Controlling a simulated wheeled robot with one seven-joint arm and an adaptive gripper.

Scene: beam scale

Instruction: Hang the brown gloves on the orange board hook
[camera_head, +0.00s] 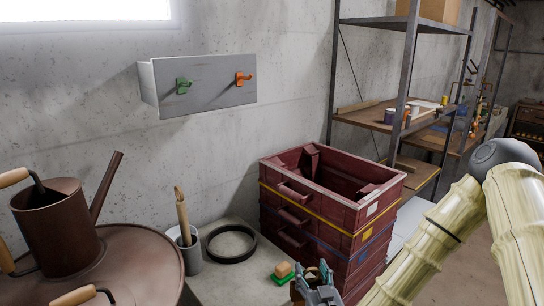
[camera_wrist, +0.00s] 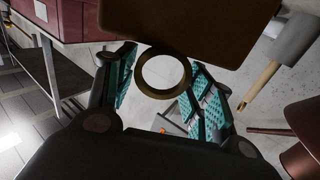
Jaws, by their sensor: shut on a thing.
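The orange hook (camera_head: 243,78) is on the right part of a grey wall board (camera_head: 212,95), with a green hook (camera_head: 183,86) to its left. My gripper (camera_head: 315,287) is low in the head view, well below and to the right of the board. In the wrist view my gripper (camera_wrist: 162,68) has its teal-padded fingers on either side of an olive-brown ring (camera_wrist: 164,95). A flat brown piece (camera_wrist: 200,25), which looks like part of the brown gloves, adjoins the ring. The gloves' full shape cannot be seen. Both hooks look empty.
Stacked dark red crates (camera_head: 300,215) stand just behind my gripper. A brown watering can (camera_head: 60,230) stands far left. Air before the board is clear.

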